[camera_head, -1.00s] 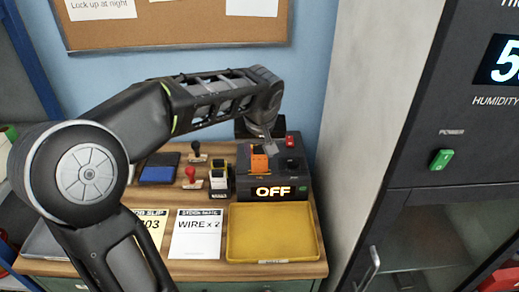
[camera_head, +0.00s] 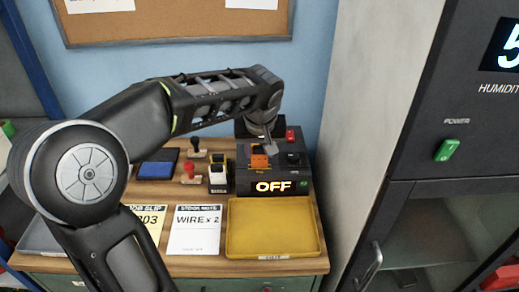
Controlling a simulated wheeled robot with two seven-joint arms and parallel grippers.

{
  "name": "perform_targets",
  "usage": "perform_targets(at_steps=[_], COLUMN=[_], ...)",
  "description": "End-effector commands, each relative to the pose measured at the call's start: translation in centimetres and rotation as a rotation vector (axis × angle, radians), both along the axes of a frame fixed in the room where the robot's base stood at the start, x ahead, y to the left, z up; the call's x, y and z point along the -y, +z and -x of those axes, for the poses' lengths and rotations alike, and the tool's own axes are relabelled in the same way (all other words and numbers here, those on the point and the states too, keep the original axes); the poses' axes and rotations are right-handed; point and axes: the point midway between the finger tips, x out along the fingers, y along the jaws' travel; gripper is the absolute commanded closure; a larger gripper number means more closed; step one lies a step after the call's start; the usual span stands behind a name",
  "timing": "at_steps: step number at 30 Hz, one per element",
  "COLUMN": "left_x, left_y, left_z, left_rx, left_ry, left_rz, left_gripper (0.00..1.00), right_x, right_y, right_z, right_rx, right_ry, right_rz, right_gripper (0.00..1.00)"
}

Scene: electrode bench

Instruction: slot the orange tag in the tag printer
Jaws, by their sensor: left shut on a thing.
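The tag printer (camera_head: 290,173) is a dark box at the back right of the bench, its front display reading OFF. The orange tag (camera_head: 259,161) stands at the left part of the printer's top; whether its lower edge is inside the slot is too small to tell. My left gripper (camera_head: 269,146) reaches over from the left, pointing down at the printer's top, shut on the orange tag. Its fingertips are small and partly hidden by my arm. My right gripper is not in view.
A yellow tray (camera_head: 272,232) lies in front of the printer. Stamps (camera_head: 191,173), a blue ink pad (camera_head: 157,168) and paper notes (camera_head: 194,231) lie to the left. A tall dark cabinet (camera_head: 440,100) stands at the right, beyond a pale wall edge.

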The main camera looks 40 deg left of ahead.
Motion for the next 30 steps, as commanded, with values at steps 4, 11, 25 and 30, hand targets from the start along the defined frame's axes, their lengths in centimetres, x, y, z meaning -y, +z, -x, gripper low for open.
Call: perform_targets(at_steps=[4, 11, 25, 30], left_x=[0.00, 0.00, 0.00, 0.00], left_y=[-0.41, -0.82, -0.86, -0.86], left_z=[0.00, 0.00, 0.00, 0.00], left_rx=[0.000, 0.000, 0.000, 0.000], left_ry=[0.000, 0.000, 0.000, 0.000], left_rz=[0.000, 0.000, 0.000, 0.000], left_gripper=[0.90, 0.90, 0.53, 0.39], right_x=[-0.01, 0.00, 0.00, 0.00], right_y=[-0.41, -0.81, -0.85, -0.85], right_z=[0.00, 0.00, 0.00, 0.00], right_rx=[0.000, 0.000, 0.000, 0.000], right_ry=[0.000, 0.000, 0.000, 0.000], right_rz=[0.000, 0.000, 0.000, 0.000], right_gripper=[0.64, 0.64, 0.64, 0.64])
